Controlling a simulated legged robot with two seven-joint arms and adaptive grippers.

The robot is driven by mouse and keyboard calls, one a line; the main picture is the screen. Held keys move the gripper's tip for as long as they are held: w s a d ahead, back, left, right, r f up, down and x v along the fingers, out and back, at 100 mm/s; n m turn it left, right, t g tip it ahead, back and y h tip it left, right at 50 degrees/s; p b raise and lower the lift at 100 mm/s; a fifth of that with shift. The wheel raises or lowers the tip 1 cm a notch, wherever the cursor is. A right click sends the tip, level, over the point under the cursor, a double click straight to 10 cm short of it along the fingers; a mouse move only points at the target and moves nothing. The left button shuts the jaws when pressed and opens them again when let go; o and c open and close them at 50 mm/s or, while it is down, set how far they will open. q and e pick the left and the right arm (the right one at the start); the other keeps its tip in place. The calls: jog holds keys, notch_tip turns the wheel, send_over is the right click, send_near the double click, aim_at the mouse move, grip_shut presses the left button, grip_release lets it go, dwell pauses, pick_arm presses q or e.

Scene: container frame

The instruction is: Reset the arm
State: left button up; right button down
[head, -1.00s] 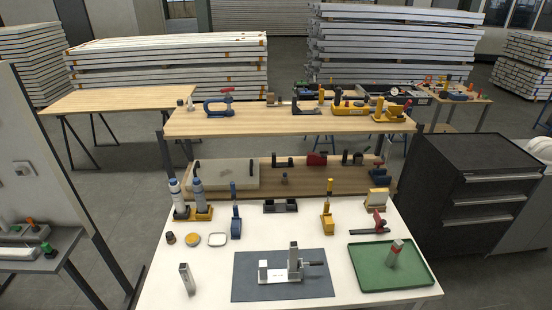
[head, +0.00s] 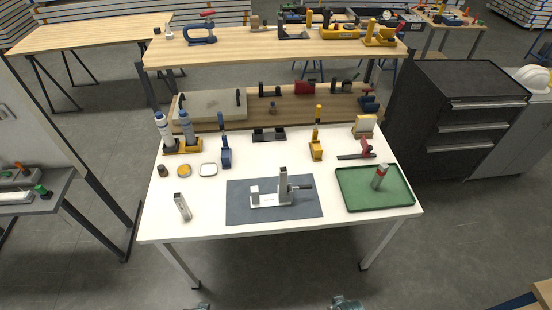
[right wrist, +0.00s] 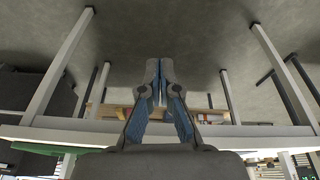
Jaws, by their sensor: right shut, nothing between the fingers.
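My right gripper (right wrist: 158,82) is shut and empty in the right wrist view, its two blue-lined fingers together. In the head view only a bit of my right gripper (head: 345,303) shows at the bottom edge, in front of and below the white table (head: 330,220). A small part of my left gripper (head: 201,306) shows at the bottom edge further left; its fingers are too cut off to read. Both grippers are apart from the table and everything on it.
On the table are a grey mat (head: 240,210) with a metal fixture (head: 283,188), a green tray (head: 365,203) holding a red-topped block (head: 380,177), and a grey block (head: 182,206). A black drawer cabinet (head: 450,120) stands right. The floor before the table is clear.

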pick_arm(q)
jog(key=s+f+g, duration=0.1)
jog(key=s+f, duration=0.2)
jog(key=f, duration=0.9)
jog(key=s+f, duration=0.3)
jog(key=f, duration=0.9)
pick_arm(e)
jog(key=s+f+g, duration=0.1)
jog(key=s+f, duration=0.2)
jog(key=f, duration=0.9)
jog(key=s+f, duration=0.3)
jog(key=f, duration=0.9)
pick_arm(q)
jog(key=s+a+f+g, duration=0.1)
jog(key=s+a+f, duration=0.2)
jog(key=s+f, duration=0.7)
jog(key=s, duration=0.4)
jog(key=shift+s+f, duration=0.35)
jog(key=shift+f, duration=0.05)
pick_arm(e)
jog(key=s+d+f+g, duration=0.1)
jog(key=s+d+f, duration=0.2)
jog(key=s+f, duration=0.7)
jog(key=s, duration=0.4)
jog(key=shift+s+d+f, duration=0.15)
jog(key=shift+s+f, duration=0.25)
pick_arm(q)
jog(key=shift+a, duration=0.1)
